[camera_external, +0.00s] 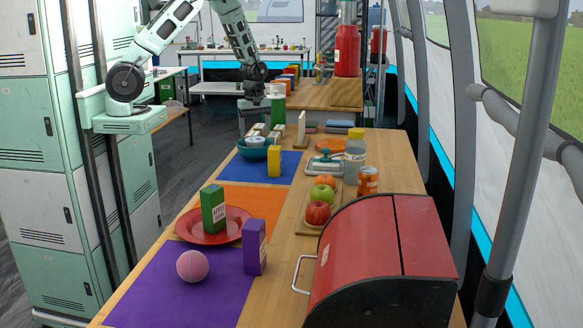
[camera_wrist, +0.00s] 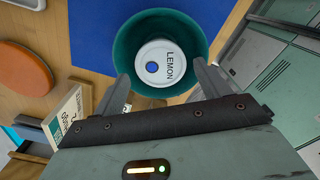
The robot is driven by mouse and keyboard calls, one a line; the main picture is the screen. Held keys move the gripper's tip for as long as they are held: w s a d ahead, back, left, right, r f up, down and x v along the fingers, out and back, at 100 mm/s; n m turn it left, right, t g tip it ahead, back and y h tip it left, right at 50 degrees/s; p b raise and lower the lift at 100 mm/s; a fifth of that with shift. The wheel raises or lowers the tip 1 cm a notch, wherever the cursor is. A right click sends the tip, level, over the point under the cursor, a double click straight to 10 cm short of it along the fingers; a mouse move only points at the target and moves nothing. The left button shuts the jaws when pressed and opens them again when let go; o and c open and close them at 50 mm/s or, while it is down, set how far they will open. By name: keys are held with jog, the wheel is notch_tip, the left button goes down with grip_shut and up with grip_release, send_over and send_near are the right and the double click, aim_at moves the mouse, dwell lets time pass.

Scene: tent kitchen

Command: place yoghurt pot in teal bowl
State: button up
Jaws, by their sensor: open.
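The yoghurt pot (camera_wrist: 160,66), white with a LEMON label and a blue dot on its lid, is inside the teal bowl (camera_wrist: 128,45). In the external view the white pot (camera_external: 255,141) shows just above the rim of the teal bowl (camera_external: 257,153), at the far end of the blue mat. My gripper (camera_wrist: 160,84) is open over the near side of the bowl in the wrist view, its fingers apart on either side of the pot's near edge. In the external view my gripper (camera_external: 253,120) is above and behind the bowl. Contact between fingers and pot cannot be told.
A yellow box (camera_external: 274,161) stands close to the bowl's right. A white carton (camera_wrist: 69,118) is beside the gripper in the wrist view. The blue mat (camera_external: 240,174) has bare room in front.

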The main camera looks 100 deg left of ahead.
aim_at(255, 139)
notch_tip(255, 139, up, 6)
jog(key=s+d+r+m, duration=0.3)
jog(key=s+r+m, duration=0.2)
jog(key=s+m, duration=0.3)
jog(key=s+d+r+m, duration=0.4)
jog(key=s+r+m, duration=0.1)
jog(key=s+m, duration=0.4)
jog(key=shift+d+y, duration=0.25)
jog(key=shift+y, duration=0.05)
jog(key=shift+s, duration=0.1)
notch_tip(255, 139, up, 2)
jog(key=shift+r+p, duration=0.15)
jog(key=shift+p, duration=1.05)
